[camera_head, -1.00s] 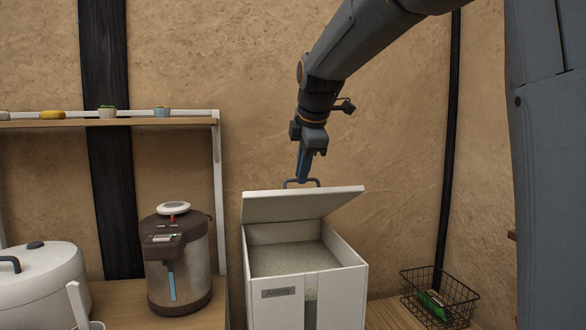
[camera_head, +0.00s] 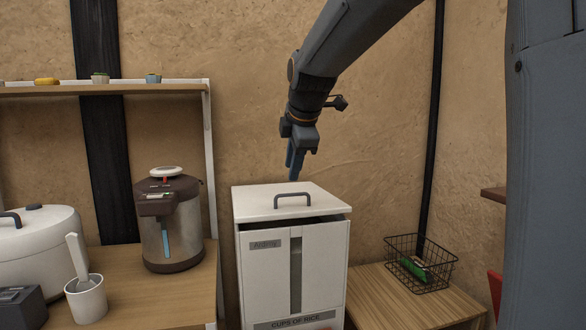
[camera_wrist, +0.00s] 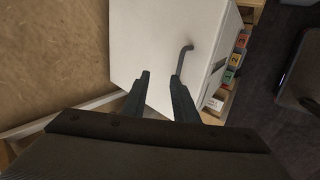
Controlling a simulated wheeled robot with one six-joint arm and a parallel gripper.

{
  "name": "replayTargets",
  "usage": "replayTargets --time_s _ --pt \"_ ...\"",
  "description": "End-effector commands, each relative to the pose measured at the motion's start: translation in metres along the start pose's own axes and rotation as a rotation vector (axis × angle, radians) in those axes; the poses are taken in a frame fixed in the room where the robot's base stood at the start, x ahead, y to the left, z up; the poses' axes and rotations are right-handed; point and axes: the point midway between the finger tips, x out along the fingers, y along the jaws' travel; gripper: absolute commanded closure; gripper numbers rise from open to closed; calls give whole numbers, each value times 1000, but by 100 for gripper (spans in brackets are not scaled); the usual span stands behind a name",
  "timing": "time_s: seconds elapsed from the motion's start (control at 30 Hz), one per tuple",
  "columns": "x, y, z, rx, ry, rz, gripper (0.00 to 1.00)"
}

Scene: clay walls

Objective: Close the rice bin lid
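The white rice bin (camera_head: 262,285) stands in the middle of the head view. Its white lid (camera_head: 258,207) lies nearly flat over the top, with a thin dark gap under its front edge, wider to the right. The dark lid handle (camera_head: 293,196) is near the middle of the lid. My gripper (camera_head: 293,176) points down just above the lid's back part; I cannot tell whether it touches. In the wrist view my gripper (camera_wrist: 160,76) has its two fingers apart with nothing between them, over the lid (camera_wrist: 150,40), with the handle (camera_wrist: 183,58) beside the right finger.
A water dispenser (camera_head: 170,220), a white rice cooker (camera_head: 40,245) and a white cup (camera_head: 87,299) stand on the wooden counter at left. A black wire basket (camera_head: 420,265) sits on a low wooden surface at right. A clay wall is close behind the bin.

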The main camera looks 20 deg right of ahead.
Motion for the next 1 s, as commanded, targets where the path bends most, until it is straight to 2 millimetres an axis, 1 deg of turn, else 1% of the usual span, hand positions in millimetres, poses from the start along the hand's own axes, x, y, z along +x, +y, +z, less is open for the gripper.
replayTargets --time_s 0.1,0.3,0.4,0.5,0.77,0.8,0.87,0.9,0.93,0.97,1.0 --pt "-20 1 0 1 0 5 74" --pt "-51 0 1 1 -1 2 74" --pt "-61 0 1 1 -1 2 74" --pt "-66 0 1 1 -1 1 74" --pt "-67 0 0 1 -1 0 74" --pt "-67 -1 0 1 0 0 80" --pt "-64 -4 0 12 0 -6 90" --pt "-60 -8 0 29 0 -16 97" --pt "-55 -14 -1 51 0 -26 100" --pt "-48 -21 -2 79 0 -39 100" --pt "-38 -34 -3 129 -1 -61 100"
